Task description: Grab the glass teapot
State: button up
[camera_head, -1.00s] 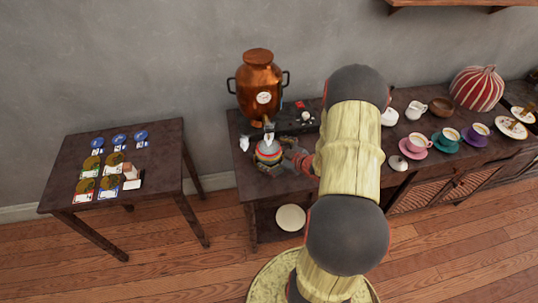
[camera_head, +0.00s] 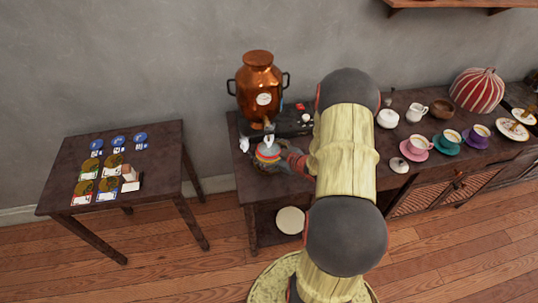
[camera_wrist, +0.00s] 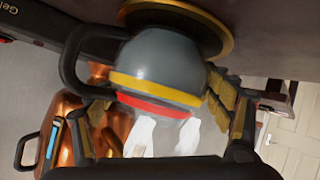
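A rounded grey teapot (camera_head: 268,152) with red and yellow bands stands at the left end of the dark sideboard, in front of the copper urn. I cannot tell whether it is glass. In the wrist view the teapot (camera_wrist: 165,62) appears upside down, with a black handle at its left and a dark, yellow-rimmed disc at its base. My gripper (camera_wrist: 160,110) is open, with one finger on each side of the teapot; I cannot tell whether the pads touch it. In the head view my gripper (camera_head: 286,158) is at the teapot's right, partly hidden by my arm.
The copper urn (camera_head: 259,88) stands close behind the teapot, with a black device (camera_head: 293,122) beside it. A white pot (camera_head: 388,118) and several cups stand farther right. A small table (camera_head: 150,165) with tokens and cards is at the left. Floor between the tables is clear.

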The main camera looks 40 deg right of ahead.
jog(key=shift+s+a+f, duration=0.15)
jog(key=shift+s+f, duration=0.05)
jog(key=shift+f, duration=0.1)
jog(key=c, duration=1.3)
jog(key=shift+r, duration=0.2)
jog(key=shift+w+r+p, duration=0.15)
jog(key=shift+r+p, duration=0.6)
jog(key=shift+r, duration=0.75)
jog(key=shift+s+r, duration=0.3)
jog(key=shift+s, duration=0.1)
jog(key=s+p, duration=0.3)
jog(key=s, duration=1.2)
jog(key=shift+s, duration=0.95)
